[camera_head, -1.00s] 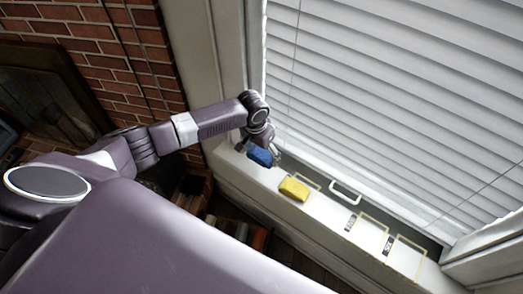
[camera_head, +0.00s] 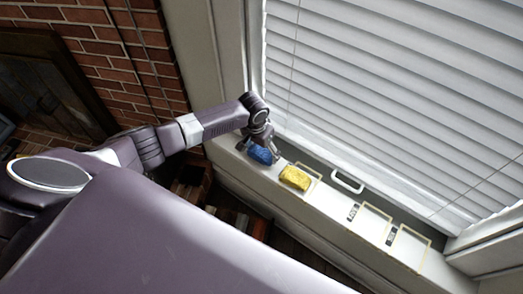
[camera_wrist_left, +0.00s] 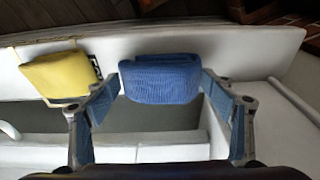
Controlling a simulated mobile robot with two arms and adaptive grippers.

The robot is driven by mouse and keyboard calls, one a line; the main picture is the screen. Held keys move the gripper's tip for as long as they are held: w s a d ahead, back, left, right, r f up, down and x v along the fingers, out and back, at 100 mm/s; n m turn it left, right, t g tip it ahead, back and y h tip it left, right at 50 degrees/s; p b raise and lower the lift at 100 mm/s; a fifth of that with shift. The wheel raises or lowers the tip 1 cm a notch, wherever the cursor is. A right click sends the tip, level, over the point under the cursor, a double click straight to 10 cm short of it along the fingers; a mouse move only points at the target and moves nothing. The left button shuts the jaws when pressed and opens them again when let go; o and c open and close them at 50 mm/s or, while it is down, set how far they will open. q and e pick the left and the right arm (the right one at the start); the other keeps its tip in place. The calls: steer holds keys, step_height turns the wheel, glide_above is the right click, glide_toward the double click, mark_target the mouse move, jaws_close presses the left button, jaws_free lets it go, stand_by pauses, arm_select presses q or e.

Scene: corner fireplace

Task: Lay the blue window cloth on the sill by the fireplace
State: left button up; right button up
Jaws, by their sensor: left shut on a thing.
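The blue window cloth (camera_head: 260,154) is a small folded bundle at the left end of the white sill (camera_head: 322,205), beside the brick fireplace wall. My left gripper (camera_head: 270,143) is shut on it. In the left wrist view the blue cloth (camera_wrist_left: 160,79) sits between the two fingers of my left gripper (camera_wrist_left: 160,88). I cannot tell whether the cloth rests on the sill or is held just above it. My right gripper is not in view.
A yellow cloth (camera_head: 295,178) lies on the sill just right of the blue one, by a yellow outline. More outlined rectangles (camera_head: 408,246) with dark labels run further right. A white handle (camera_head: 347,182) and blinds (camera_head: 400,100) stand behind. Brick wall (camera_head: 95,60) is at left.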

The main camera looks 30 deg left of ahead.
arm_select(q)
steer(key=shift+f+b, duration=0.4)
steer(key=shift+f, duration=0.25)
stand_by(0.4)
steer(key=o, duration=1.2)
